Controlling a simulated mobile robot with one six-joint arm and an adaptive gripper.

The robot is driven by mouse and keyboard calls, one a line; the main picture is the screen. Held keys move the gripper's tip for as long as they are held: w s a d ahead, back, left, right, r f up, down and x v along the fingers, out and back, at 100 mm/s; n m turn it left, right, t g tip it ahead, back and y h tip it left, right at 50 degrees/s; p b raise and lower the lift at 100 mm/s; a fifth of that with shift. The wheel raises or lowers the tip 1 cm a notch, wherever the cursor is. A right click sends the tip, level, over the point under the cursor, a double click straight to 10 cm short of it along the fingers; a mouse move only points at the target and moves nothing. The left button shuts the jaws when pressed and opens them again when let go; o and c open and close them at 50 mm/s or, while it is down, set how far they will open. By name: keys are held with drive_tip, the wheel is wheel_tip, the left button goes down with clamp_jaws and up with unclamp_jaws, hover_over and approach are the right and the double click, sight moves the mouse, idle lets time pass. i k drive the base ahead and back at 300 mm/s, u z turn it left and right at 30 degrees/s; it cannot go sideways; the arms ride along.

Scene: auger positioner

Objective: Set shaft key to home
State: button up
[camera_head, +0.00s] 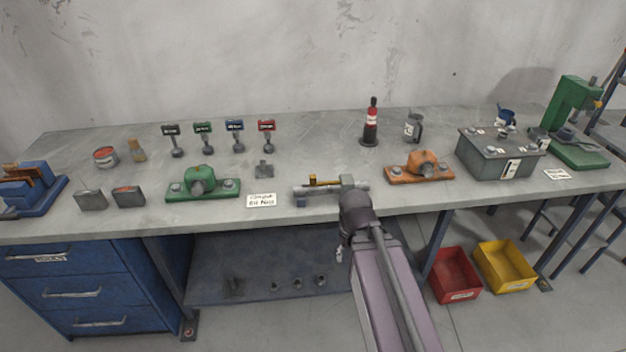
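A grey horizontal shaft (302,191) lies near the front edge of the bench, with a small brass piece on top of it (324,181) that may be the shaft key. A grey block (347,181) sits at the shaft's right part. No home mark can be read at this size. My arm reaches up from the lower right, and its dark end covers the right end of the shaft. My gripper's fingers are hidden or too small to make out, so I cannot tell whether they touch anything.
A green bearing unit (201,187) stands to the left, an orange one (421,169) to the right. A grey control box (490,163) stands farther right. A paper label (261,200) lies at the front edge. Several coloured signs stand behind. Bare bench (320,150) lies behind the shaft.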

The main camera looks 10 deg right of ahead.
sight(313, 183)
drive_tip(key=u, duration=0.7)
drive_tip(key=i, duration=0.45)
drive_tip(key=z, duration=1.2)
